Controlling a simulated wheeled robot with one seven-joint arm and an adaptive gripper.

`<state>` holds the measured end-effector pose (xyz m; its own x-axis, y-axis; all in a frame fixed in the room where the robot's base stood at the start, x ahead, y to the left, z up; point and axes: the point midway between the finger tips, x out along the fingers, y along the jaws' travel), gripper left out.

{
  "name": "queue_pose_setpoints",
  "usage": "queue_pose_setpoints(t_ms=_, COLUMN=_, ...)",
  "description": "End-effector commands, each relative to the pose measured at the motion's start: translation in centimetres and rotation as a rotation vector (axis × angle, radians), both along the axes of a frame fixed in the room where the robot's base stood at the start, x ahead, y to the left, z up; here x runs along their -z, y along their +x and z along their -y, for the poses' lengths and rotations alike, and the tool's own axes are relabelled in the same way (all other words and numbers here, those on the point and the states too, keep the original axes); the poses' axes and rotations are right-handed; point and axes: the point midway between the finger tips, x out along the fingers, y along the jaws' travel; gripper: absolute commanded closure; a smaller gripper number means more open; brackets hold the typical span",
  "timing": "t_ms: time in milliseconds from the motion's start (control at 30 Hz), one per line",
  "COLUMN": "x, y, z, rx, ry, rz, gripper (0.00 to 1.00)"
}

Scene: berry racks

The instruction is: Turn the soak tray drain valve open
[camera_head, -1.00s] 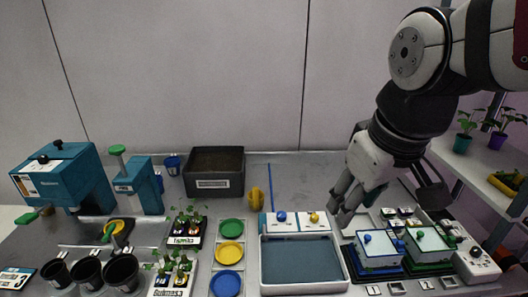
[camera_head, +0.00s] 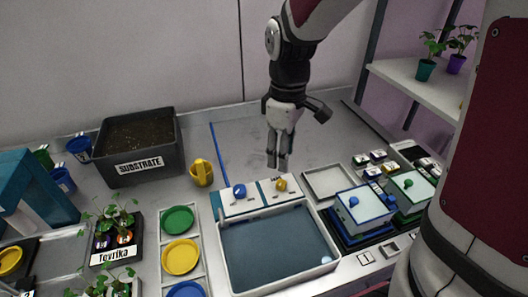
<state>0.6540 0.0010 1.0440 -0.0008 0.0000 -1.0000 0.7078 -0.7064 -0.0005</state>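The soak tray (camera_head: 226,262) is a white-rimmed basin with a grey-blue inside, at the lower middle of the head view. A white panel behind its back rim has two knobs, a blue knob (camera_head: 239,190) on the left and a yellow knob (camera_head: 281,185) on the right. The print beside them is too small to read, so I cannot tell which is the drain valve. My gripper (camera_head: 278,163) points down just behind and above the yellow knob, apparently apart from it. Its fingers are close together with nothing seen between them; their opening is unclear from this angle.
A dark substrate box (camera_head: 140,177) and a yellow object (camera_head: 202,172) stand to the left. Green (camera_head: 178,219) and yellow (camera_head: 180,256) dishes lie left of the tray. The back counter is mostly clear.

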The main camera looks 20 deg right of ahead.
Motion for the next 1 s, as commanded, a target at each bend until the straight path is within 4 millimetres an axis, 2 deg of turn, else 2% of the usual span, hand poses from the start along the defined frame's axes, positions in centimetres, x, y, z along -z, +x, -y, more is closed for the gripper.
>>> queue_pose_setpoints(t_ms=33, x=1.2, y=-0.1, z=0.0, rx=0.000, ry=0.000, rz=-0.006, gripper=0.60)
queue_pose_setpoints(t_ms=200, x=4.5, y=-0.1, z=0.0, rx=0.000, ry=0.000, rz=-0.004, gripper=0.60)
queue_pose_setpoints(t_ms=400, x=7.4, y=-0.1, z=0.0, rx=0.000, ry=0.000, rz=-0.003, gripper=0.60)
queue_pose_setpoints(t_ms=600, x=8.7, y=0.0, z=0.0, rx=0.000, ry=0.000, rz=0.000, gripper=0.60)
queue_pose_setpoints(t_ms=900, x=8.8, y=0.0, z=0.0, rx=0.001, ry=0.000, rz=0.000, gripper=0.60)
queue_pose_setpoints(t_ms=1000, x=8.8, y=0.0, z=0.0, rx=0.001, ry=0.000, rz=0.000, gripper=0.83)
